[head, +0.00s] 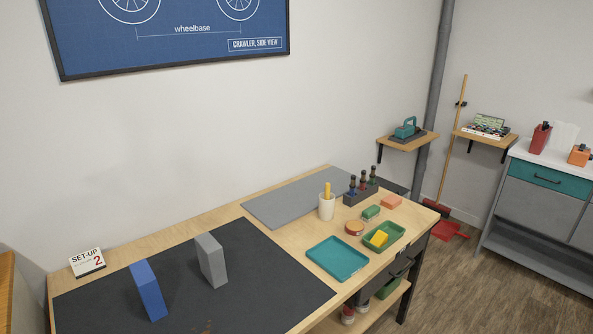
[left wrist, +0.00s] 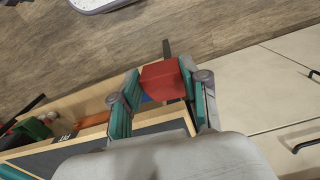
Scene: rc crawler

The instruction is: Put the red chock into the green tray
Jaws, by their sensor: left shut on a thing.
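In the left wrist view my left gripper (left wrist: 162,76) is shut on a red block, the red chock (left wrist: 163,82), which sits between its teal finger pads. A table edge and the floor show behind and below it. The green tray (head: 386,247) is in the head view at the right end of the workbench, with a yellow block (head: 380,238) in it. Neither gripper shows in the head view, so the chock's place relative to the tray cannot be told.
A teal tray (head: 337,260) lies left of the green tray. A round red-rimmed tin (head: 354,228), a green block (head: 371,212) and a white cup (head: 327,207) stand nearby. A blue block (head: 148,290) and a grey block (head: 211,260) stand on the dark mat (head: 255,290).

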